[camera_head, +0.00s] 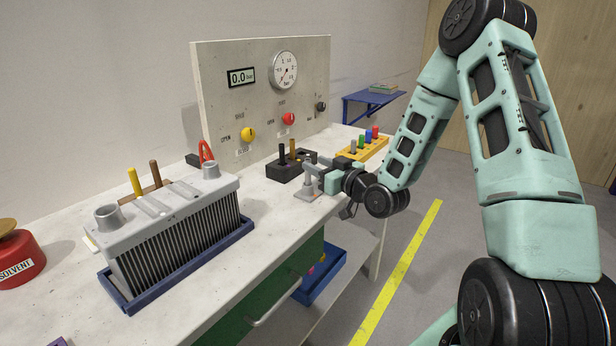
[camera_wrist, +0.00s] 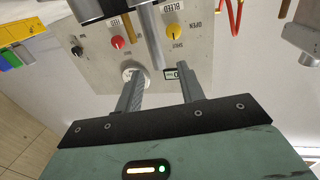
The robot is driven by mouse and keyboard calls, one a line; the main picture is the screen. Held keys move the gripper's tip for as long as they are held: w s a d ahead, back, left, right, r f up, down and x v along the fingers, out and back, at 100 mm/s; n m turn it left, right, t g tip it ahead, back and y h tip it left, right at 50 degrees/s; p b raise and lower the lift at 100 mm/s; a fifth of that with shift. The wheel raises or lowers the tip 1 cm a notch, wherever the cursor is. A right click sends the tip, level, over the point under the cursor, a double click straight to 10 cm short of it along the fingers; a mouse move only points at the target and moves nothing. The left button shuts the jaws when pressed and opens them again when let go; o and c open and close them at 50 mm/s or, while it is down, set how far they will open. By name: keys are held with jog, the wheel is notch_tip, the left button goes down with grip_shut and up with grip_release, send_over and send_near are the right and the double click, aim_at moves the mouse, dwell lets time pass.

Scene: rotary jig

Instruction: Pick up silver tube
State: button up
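A slim silver tube (camera_head: 308,179) stands upright on a small light base near the bench's right part. In the wrist view the silver tube (camera_wrist: 150,36) runs down from the top edge, and its free end lies in line with the gap between my fingertips. My gripper (camera_head: 318,163) is at the tube's upper part, reaching in from the right. In the wrist view my gripper (camera_wrist: 161,72) has its two grey fingers apart, with clear space on both sides of the tube. I cannot tell how deep the tube is between them.
A black block (camera_head: 285,172) with black and brown pegs stands just behind the tube. A yellow rack (camera_head: 376,148) with several coloured pegs, one grey, is to the right. An upright panel (camera_head: 215,75) with knobs and a gauge stands behind. A finned grey unit (camera_head: 180,235) sits left in a blue tray.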

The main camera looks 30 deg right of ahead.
aim_at(310, 161)
jog(key=w, duration=0.4)
jog(key=shift+w+a+f+p, duration=0.1)
jog(key=shift+w+a+p, duration=0.15)
jog(key=shift+p, duration=0.15)
jog(key=shift+s, duration=0.1)
grip_shut()
